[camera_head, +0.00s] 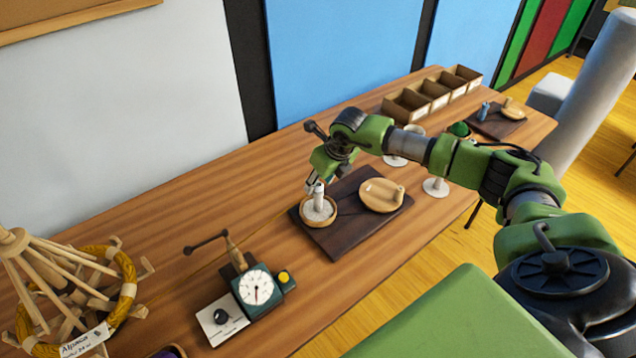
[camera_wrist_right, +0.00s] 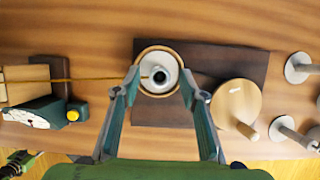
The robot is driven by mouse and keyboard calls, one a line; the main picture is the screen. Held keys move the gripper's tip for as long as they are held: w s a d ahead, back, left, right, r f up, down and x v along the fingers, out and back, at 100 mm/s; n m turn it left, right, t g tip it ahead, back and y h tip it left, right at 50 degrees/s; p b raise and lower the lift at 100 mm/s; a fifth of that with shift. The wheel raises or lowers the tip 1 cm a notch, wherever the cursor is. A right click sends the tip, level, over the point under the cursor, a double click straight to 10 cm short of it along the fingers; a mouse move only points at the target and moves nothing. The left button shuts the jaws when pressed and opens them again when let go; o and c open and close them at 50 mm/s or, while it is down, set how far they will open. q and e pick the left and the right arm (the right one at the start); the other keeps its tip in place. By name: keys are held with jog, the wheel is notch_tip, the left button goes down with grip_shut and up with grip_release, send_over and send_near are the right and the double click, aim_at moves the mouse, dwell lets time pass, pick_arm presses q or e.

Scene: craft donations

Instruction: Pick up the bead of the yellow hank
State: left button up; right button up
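The yellow hank (camera_head: 127,287) is wound on a wooden swift at the lower left of the head view. A yellow strand (camera_wrist_right: 95,79) runs from the left to a wooden bowl (camera_wrist_right: 141,61); in the head view the bowl (camera_head: 334,214) sits on a dark board. A white upright piece (camera_wrist_right: 158,73) with a dark centre stands in the bowl. The strand ends at its left side, and a separate bead is too small to make out. My right gripper (camera_wrist_right: 160,77) is above the bowl, open, its fingers apart on both sides. It also shows in the head view (camera_head: 316,184).
A round wooden lid (camera_head: 380,195) lies on the dark board (camera_head: 345,240) beside the bowl. A dial counter with a crank (camera_head: 258,288) stands nearer. White stands (camera_head: 436,187) and a compartment box (camera_head: 407,105) are farther right.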

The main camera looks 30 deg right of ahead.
jog(key=shift+w+f, duration=0.1)
jog(key=shift+f, duration=0.15)
jog(key=c, duration=0.7)
jog(key=shift+r, duration=0.1)
jog(key=shift+c, duration=0.2)
